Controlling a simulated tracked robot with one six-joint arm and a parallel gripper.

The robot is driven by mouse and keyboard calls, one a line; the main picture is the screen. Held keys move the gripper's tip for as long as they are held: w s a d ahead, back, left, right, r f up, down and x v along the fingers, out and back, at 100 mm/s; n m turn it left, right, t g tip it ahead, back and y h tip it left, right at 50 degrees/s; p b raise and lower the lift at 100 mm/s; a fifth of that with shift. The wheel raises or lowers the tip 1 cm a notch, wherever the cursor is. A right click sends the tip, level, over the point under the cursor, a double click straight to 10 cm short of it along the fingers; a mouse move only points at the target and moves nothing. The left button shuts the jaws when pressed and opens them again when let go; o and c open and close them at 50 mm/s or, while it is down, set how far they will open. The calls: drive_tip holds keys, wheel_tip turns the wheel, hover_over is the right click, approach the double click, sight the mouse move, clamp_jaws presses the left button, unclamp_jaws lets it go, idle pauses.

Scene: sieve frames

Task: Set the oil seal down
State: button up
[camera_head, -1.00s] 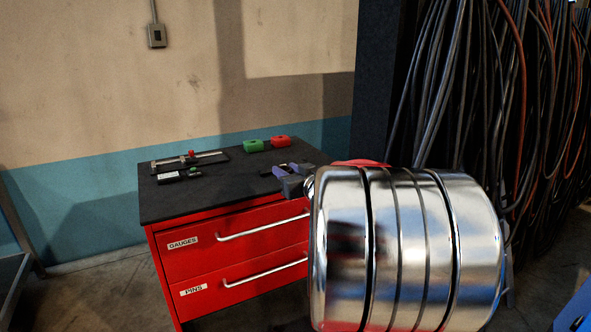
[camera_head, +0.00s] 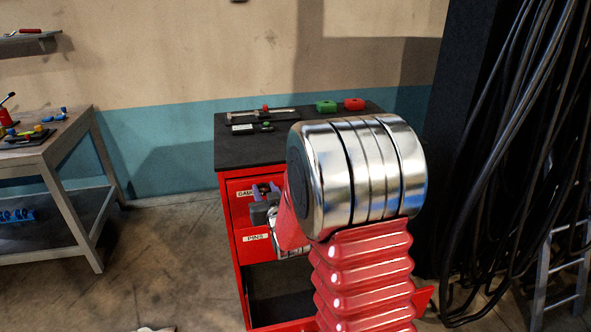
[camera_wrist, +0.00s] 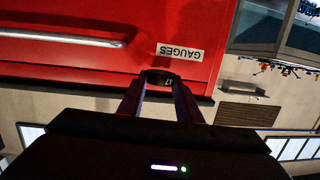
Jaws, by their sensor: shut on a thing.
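The oil seal (camera_wrist: 160,76) is a dark ring with a pale number on it, seen in the wrist view between my fingertips. My gripper (camera_wrist: 160,88) is shut on it. In the head view my gripper (camera_head: 264,196) hangs in front of the red cabinet's drawers, below the level of its black top. The seal is too small there to tell from the fingers. In the wrist view the red drawer front with an upside-down GAUGES label (camera_wrist: 180,52) lies beyond the seal.
A grey workbench (camera_head: 60,146) with tools stands at left. Cables (camera_head: 500,150) hang at right. Floor between bench and cabinet is clear.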

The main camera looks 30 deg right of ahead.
drive_tip(key=a+f+n+y, duration=0.1)
drive_tip(key=a+f, duration=0.2)
drive_tip(key=a, duration=0.5)
drive_tip(key=w+a+f+n+y, duration=0.1)
drive_tip(key=a+f+y, duration=0.1)
drive_tip(key=a, duration=0.7)
drive_tip(key=shift+f+n+y, duration=0.3)
drive_tip(key=shift+f, duration=0.55)
